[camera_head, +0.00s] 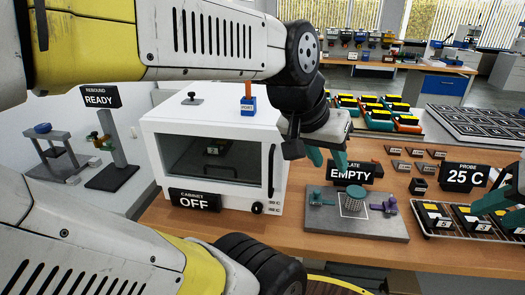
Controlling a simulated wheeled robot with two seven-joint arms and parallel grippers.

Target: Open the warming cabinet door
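The white warming cabinet (215,125) stands on the wooden bench. Its dark glass door (212,160) appears shut, with a dark object visible inside. A black vertical handle (271,171) runs along the door's right side. My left gripper (328,160) is to the right of the handle, apart from it, with its teal fingers spread and nothing seen between them. My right gripper (496,202) shows only partly at the right edge, over a tray; its opening is unclear.
A "CABINET OFF" sign (194,200) stands at the cabinet's lower left front. A grey plate fixture (383,226) with an "EMPTY" sign (349,173) lies right of the cabinet. A blue-and-orange item (248,104) and a small black knob sit on the cabinet top.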

